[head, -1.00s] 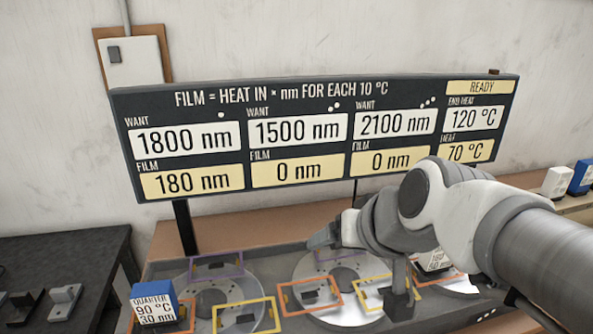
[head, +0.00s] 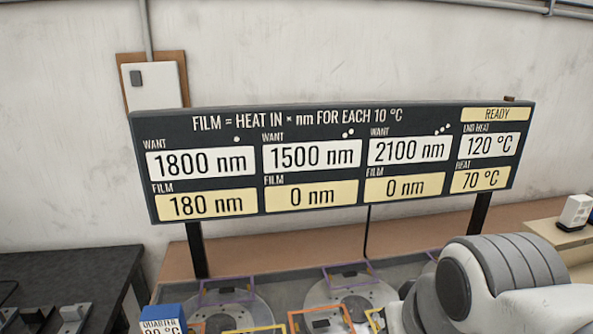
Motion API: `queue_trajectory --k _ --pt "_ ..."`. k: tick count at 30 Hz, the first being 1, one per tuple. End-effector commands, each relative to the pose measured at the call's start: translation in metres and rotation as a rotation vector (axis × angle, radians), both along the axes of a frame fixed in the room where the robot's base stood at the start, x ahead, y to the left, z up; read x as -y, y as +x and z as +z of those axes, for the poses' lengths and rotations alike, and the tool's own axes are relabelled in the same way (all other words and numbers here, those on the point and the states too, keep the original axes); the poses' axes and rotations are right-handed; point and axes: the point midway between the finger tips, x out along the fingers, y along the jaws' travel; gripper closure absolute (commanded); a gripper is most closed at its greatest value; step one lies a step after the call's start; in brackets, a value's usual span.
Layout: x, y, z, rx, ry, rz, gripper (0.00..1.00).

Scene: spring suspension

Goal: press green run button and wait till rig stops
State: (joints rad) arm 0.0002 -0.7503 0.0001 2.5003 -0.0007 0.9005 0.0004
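The rig's dark display board (head: 330,160) stands behind the rig and reads READY at its top right. It shows WANT 1800, 1500 and 2100 nm, FILM 180, 0 and 0 nm, END HEAT 120 °C and HEAT 70 °C. The rig's grey deck (head: 290,284) holds round plates with purple, orange and yellow frames. A blue and white block (head: 163,322) labelled QUARTER sits at its left, cut by the picture's lower edge. My arm covers the deck's right part. My gripper is out of view. I see no green run button.
A black table (head: 75,268) with grey metal parts stands at the left. A wooden surface at the right carries a white block (head: 574,212). A grey switch box (head: 155,85) is on the wall.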

Motion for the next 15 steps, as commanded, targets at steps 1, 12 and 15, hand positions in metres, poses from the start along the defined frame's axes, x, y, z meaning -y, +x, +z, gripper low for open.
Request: queue_trajectory --k 1,12,15 --pt "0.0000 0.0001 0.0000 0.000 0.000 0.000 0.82" --pt "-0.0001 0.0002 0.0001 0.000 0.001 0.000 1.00" --pt "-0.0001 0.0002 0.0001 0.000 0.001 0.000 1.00"
